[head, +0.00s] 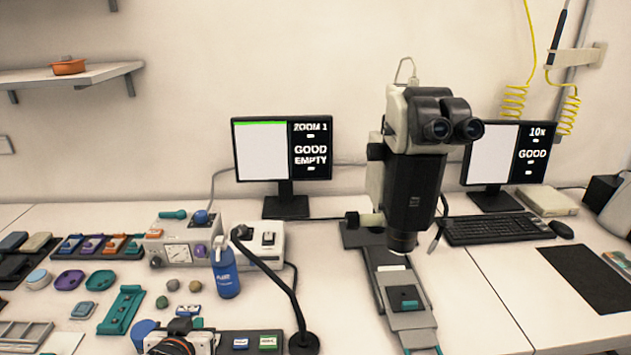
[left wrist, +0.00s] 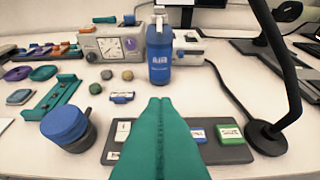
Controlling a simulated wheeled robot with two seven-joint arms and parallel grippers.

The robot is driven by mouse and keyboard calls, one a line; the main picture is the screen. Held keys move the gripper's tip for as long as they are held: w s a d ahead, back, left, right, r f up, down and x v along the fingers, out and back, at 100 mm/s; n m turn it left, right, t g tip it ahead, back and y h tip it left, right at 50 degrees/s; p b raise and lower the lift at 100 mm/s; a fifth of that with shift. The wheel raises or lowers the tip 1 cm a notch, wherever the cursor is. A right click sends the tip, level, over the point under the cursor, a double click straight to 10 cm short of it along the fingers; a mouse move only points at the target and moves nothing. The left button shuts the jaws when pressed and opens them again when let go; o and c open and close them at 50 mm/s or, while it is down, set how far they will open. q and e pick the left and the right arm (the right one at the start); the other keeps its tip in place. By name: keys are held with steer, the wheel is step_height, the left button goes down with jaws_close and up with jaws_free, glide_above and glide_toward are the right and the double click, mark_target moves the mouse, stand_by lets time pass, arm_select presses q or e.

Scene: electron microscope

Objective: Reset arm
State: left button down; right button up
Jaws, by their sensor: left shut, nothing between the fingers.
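My left gripper (head: 186,324) is low at the bottom left of the head view, over the front of the bench. In the left wrist view its teal fingers (left wrist: 160,103) are shut together with nothing between them. They point over a dark tray (left wrist: 265,145) with a green block (left wrist: 232,133) and a blue block (left wrist: 198,134). Whether the fingers touch the tray I cannot tell. The microscope (head: 415,190) stands at the centre right, well away from the gripper. My right gripper is not in view.
A blue bottle (head: 225,272) stands beyond the gripper. A black lamp with a bent neck (head: 303,343) is to its right. A blue-topped cylinder (left wrist: 66,128) is close on the left. Small stones (head: 162,301) lie behind. Two monitors (head: 283,148) stand at the back.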

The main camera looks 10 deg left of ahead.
arm_select(q)
steer(key=s+d+f+m+g+h, duration=0.15)
steer(key=s+d+f+g, duration=0.35)
steer(key=s, duration=0.6)
steer(key=s+d+f+m+g+h, duration=0.1)
steer(key=s+d+f+m+g, duration=0.2)
steer(key=s+d+f, duration=0.55)
steer(key=s+a+f+g, duration=0.1)
steer(key=s+f, duration=0.1)
steer(key=f, duration=1)
steer(key=s+a+f, duration=0.1)
steer(key=a+f, duration=0.1)
steer(key=f, duration=0.9)
steer(key=s+a+f+g, duration=0.1)
steer(key=s+a+f, duration=0.2)
steer(key=s+f, duration=1.3)
steer(key=shift+s+g, duration=0.25)
steer(key=shift+g, duration=0.05)
steer(key=shift+f+m, duration=0.1)
steer(key=shift+m, duration=0.15)
steer(key=shift+d, duration=0.1)
